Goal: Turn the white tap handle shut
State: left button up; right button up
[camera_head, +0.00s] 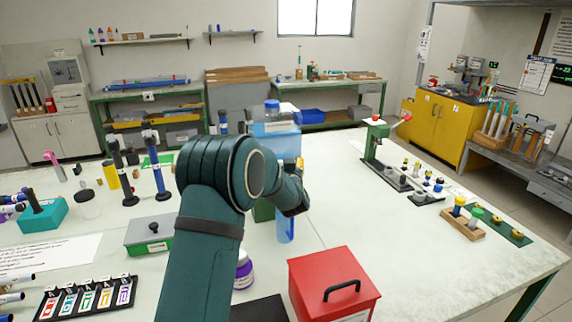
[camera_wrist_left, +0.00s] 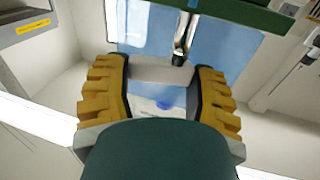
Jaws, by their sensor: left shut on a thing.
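The white tap handle (camera_wrist_left: 160,70) shows in the left wrist view as a pale bar running crosswise between my yellow left fingers. A metal tap stem (camera_wrist_left: 181,48) rises behind it. My left gripper (camera_wrist_left: 160,88) is shut on the handle, one finger at each end. In the head view my left arm comes in from the front, and its forearm and wrist hide the tap. A yellow bit of the left gripper (camera_head: 299,166) shows past the wrist. A light blue tank (camera_head: 278,143) stands behind it, and a blue vessel (camera_head: 285,230) is below. My right gripper is not in view.
A red box (camera_head: 330,285) with a black handle stands at the front. A grey-green box (camera_head: 150,235) is left of my arm, and a purple-labelled jar (camera_head: 243,270) is close by it. A green press (camera_head: 377,140) stands at the back right.

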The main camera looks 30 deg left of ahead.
pick_arm(q)
jog(key=shift+w+r+n+g+y+p, duration=0.1)
jog(key=shift+w+n+g+y+p, duration=0.1)
jog(key=shift+n+g+y+p, duration=1.1)
jog(key=o, duration=1.2)
jog(key=v, duration=1.2)
jog(key=shift+w+d, duration=0.1)
